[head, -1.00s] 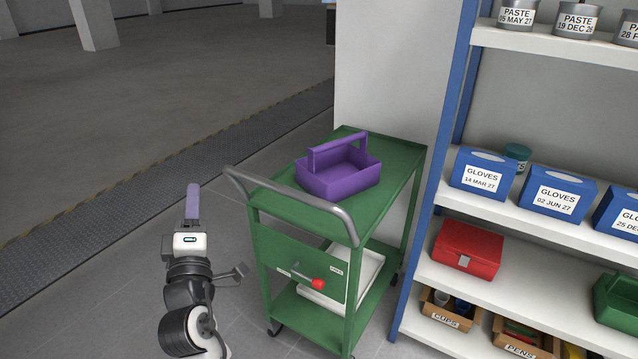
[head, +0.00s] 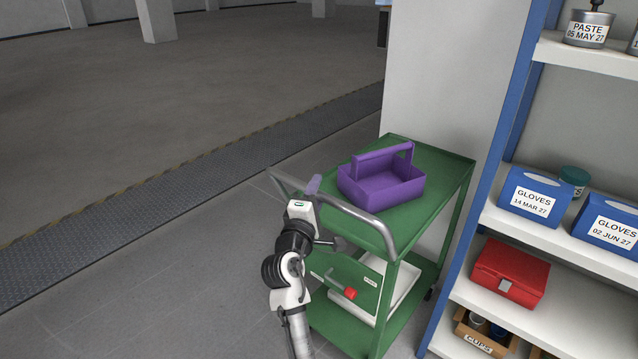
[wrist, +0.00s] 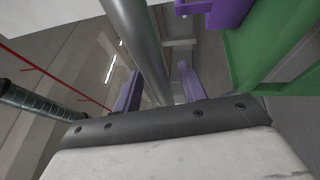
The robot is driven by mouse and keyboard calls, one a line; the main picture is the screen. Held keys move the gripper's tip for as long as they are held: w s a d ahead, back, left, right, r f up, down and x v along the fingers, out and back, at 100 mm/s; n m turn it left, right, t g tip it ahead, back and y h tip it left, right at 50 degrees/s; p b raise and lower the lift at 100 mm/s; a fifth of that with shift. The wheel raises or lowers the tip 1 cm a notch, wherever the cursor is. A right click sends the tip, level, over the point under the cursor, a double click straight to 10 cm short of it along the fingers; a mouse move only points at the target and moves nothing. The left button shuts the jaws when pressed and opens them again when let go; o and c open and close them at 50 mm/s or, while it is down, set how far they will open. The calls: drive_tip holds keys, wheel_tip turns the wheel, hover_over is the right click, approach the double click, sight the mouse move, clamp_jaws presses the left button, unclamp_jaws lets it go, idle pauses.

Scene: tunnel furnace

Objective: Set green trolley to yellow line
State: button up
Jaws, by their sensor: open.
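The green trolley (head: 440,164) stands beside the blue-framed shelf, a purple carrier on its top. Its grey tube handle (head: 372,222) curves along the near end. My gripper (head: 314,184) is at the left part of this handle. In the wrist view the handle (wrist: 140,38) runs between my two purple fingers (wrist: 159,72), which are apart; I cannot tell whether they touch it. A lever with a red knob (head: 350,294) sits on the trolley's end panel. A faint yellow dashed line (head: 210,153) edges the dark floor strip; I cannot tell if it is the task's line.
The purple carrier (head: 381,190) rests on the trolley's top; a white tray (head: 403,286) is on its lower shelf. The shelf unit (head: 486,216) with glove boxes and a red box stands close on the right. A pale wall is behind the trolley. Open floor lies left.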

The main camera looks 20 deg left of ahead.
drive_tip(key=shift+w+r, duration=0.15)
drive_tip(key=shift+w, duration=0.9)
clamp_jaws()
